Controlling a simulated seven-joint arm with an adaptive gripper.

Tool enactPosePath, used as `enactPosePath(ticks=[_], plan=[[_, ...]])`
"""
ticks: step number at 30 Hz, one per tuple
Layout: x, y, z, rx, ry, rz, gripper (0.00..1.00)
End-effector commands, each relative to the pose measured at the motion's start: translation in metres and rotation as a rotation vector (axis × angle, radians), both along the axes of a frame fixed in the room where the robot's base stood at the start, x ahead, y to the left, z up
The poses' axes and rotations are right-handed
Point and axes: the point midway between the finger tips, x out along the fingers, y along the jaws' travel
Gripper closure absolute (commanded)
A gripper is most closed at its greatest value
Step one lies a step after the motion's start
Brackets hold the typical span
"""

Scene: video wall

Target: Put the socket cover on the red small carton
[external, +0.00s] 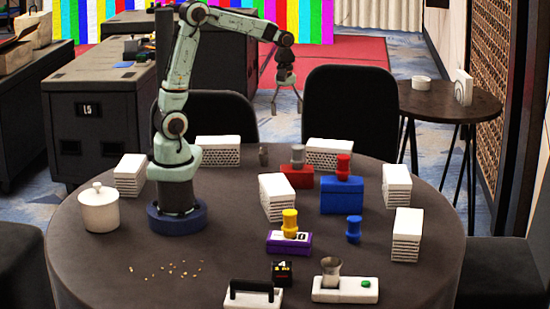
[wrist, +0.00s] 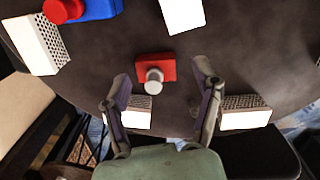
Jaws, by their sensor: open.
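The small red carton (external: 297,176) lies near the far side of the round table. A grey stepped cylinder (external: 298,156) stands on it. In the wrist view the red carton (wrist: 150,70) and grey cylinder (wrist: 153,84) appear between my fingers, clear of them. My gripper (external: 286,113) is open and empty, high above the table's far edge; its spread fingers show in the wrist view (wrist: 163,76). No piece is plainly identifiable as the socket cover. Similar cylinders are red (external: 343,167) on a blue box, yellow (external: 290,222) on a purple box, and blue (external: 354,229) on the table.
Several white perforated blocks (external: 277,197) stand around the carton. A blue box (external: 342,196) is to its right and a purple box (external: 289,242) is nearer the front. A small dark grey cylinder (external: 263,155) stands left of the carton. A white lidded pot (external: 99,211) is at left.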

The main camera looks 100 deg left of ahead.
Motion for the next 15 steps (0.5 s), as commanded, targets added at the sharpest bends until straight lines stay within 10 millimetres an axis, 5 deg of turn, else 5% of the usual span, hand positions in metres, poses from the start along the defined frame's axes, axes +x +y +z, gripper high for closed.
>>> enactPosePath(ticks=[1,3,6,10,15], plan=[[-0.013,-0.039,0.010,0.023,0.002,-0.241,0.36],[-0.040,-0.082,0.014,0.051,0.013,-0.598,0.36],[-0.084,-0.124,0.012,0.080,0.032,-1.055,0.36],[-0.129,-0.148,0.001,0.101,0.053,-1.487,0.36],[-0.153,-0.155,-0.008,0.109,0.068,-1.726,0.36]])
